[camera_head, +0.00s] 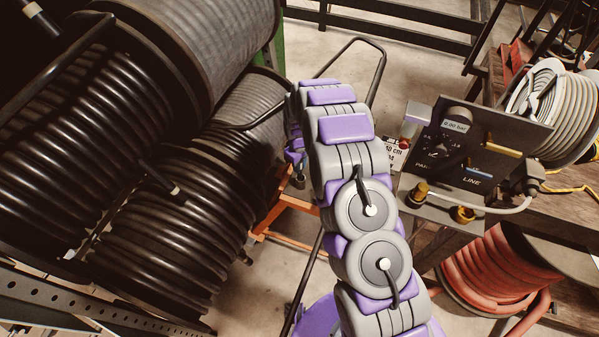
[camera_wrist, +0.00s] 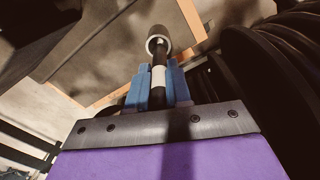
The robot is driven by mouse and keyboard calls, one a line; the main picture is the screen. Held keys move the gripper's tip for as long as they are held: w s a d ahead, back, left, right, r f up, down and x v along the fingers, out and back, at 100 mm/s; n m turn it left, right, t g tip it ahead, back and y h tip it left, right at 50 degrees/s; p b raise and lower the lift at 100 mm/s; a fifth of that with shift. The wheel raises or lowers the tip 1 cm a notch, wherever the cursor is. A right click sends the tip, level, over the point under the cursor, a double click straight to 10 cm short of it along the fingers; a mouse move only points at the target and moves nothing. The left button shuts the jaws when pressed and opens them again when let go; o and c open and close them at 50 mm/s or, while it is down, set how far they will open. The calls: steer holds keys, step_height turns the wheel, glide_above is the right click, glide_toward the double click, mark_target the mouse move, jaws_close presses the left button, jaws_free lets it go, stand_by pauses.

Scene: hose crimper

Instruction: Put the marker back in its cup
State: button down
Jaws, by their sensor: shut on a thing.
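In the wrist view, my gripper (camera_wrist: 158,92) has blue fingers closed around a slim dark marker (camera_wrist: 159,78) with a pale band. The marker points away from my palm. At its far end is a rounded grey-brown piece with a light, open-looking face; I cannot tell whether this is part of the marker or a separate thing. In the head view, my own arm covers most of the gripper, and the marker cannot be made out there. I cannot identify the cup for certain in either view.
Large black hose reels (camera_head: 150,190) fill the left. An orange stand (camera_head: 285,212) is beside my arm. A control panel (camera_head: 462,150) with brass fittings stands right, near a white hose reel (camera_head: 560,110) and a red hose coil (camera_head: 495,270). Bare floor shows at upper middle.

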mark_target(300, 178)
steer(key=f, duration=0.2)
steer(key=f+b, duration=0.1)
steer(key=f, duration=0.1)
steer(key=shift+s+d, duration=0.15)
steer(key=shift+s, duration=0.1)
steer(key=shift+w+d+f, duration=0.1)
steer(key=shift+w+d, duration=0.1)
steer(key=shift+d, duration=0.1)
steer(key=c, duration=1.4)
jaws_free()
steer(key=shift+r, duration=0.25)
steer(key=o, duration=0.4)
steer(key=shift+a, duration=0.4)
steer(key=shift+c, duration=0.2)
steer(key=shift+d, duration=0.1)
steer(key=shift+r, duration=0.15)
